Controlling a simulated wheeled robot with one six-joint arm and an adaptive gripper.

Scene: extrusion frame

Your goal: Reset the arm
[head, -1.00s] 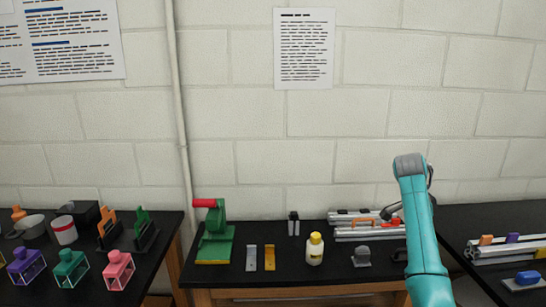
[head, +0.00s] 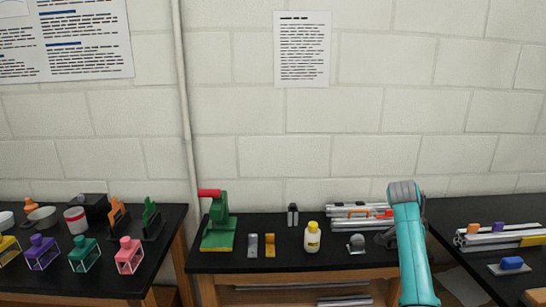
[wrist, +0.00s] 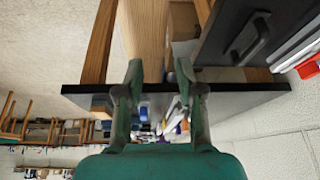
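My gripper (wrist: 160,85) shows in the wrist view with its two fingers spread apart and nothing between them. The wrist view looks sideways past a dark table edge and wooden legs. In the head view my teal arm (head: 410,245) rises at the right of the middle table, with its grey elbow on top. The gripper itself is mostly hidden behind the arm there; only a dark part shows at the arm's left, near the aluminium extrusions (head: 345,224).
The left table (head: 70,287) carries several coloured bottles.

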